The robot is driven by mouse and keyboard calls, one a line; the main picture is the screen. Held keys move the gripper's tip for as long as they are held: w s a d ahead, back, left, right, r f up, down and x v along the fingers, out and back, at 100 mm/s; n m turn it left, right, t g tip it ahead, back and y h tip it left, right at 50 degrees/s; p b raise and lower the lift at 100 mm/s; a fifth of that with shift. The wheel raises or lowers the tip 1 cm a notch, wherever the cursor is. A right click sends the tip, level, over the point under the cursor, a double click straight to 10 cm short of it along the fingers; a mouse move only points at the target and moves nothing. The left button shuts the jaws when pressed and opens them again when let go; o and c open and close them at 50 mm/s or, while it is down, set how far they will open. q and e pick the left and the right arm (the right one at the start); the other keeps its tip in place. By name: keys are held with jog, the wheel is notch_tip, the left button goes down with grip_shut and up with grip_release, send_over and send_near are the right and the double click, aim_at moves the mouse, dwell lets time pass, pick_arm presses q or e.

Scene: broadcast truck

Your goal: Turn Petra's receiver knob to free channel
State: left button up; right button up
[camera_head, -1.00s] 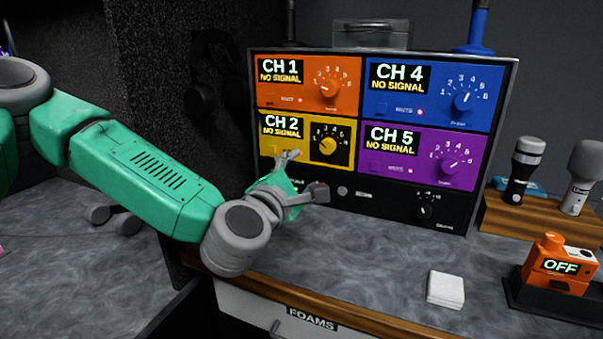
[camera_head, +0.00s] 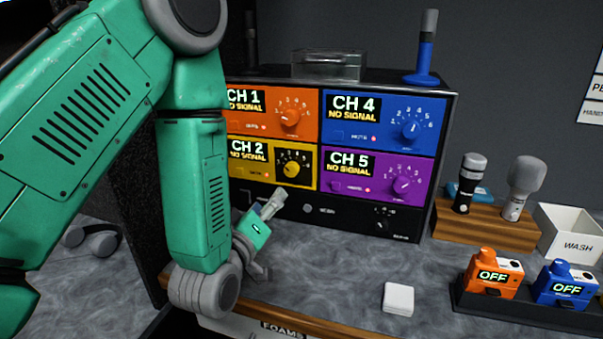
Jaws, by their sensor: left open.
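The receiver rack (camera_head: 350,222) stands on the counter with four coloured panels. The orange panel reads CH 1, the yellow CH 2, the blue CH 4 and the purple CH 5; all visible screens say NO SIGNAL. Each has a numbered dial: orange knob (camera_head: 290,117), yellow knob (camera_head: 291,169), blue knob (camera_head: 411,129), purple knob (camera_head: 402,186). No panel's name is legible, so I cannot tell which is Petra's. My left gripper (camera_head: 268,237) is open and empty, in front of the rack's lower left, below the yellow knob and apart from it. My right gripper is out of view.
A white foam block (camera_head: 398,299) lies on the counter. Two microphones (camera_head: 466,185) (camera_head: 521,190) stand in a wooden holder (camera_head: 480,225). A WASH bin (camera_head: 567,236) and orange (camera_head: 493,273) and blue (camera_head: 566,284) packs reading OFF are at the right. Counter between is clear.

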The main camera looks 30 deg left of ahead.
aim_at(291, 173)
pick_arm(q)
jog(key=b+x, duration=0.4)
jog(key=x, duration=0.9)
jog(key=shift+a+f+b, duration=0.1)
jog(key=shift+a+b, duration=0.1)
jog(key=shift+b, duration=0.2)
jog(key=shift+w+d, duration=0.2)
jog(key=shift+d, duration=0.25)
jog(key=shift+c, duration=0.4)
grip_shut()
jog(key=c, duration=1)
grip_release()
jog(key=shift+a, duration=0.2)
jog(key=shift+c, duration=0.2)
